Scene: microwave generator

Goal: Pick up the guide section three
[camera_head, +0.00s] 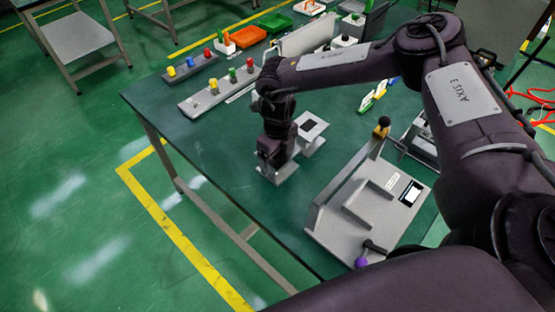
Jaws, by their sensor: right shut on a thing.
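My right gripper (275,158) points down at the near-left part of the green table (215,150). It is shut on a light grey piece (283,174), which looks like guide section three; no label can be read on it. The gripper hides most of the piece, and I cannot tell whether it touches the table. A grey part with a dark square on top (310,126) stands just to the right of the gripper. My left gripper is not in view.
A grey fixture (385,205) with an upright wall, a yellow-black knob (381,128) and a purple knob (361,262) stands at the front right. Boards with coloured pegs (215,90) and an orange tray (248,36) lie farther back. The table's left edge is clear.

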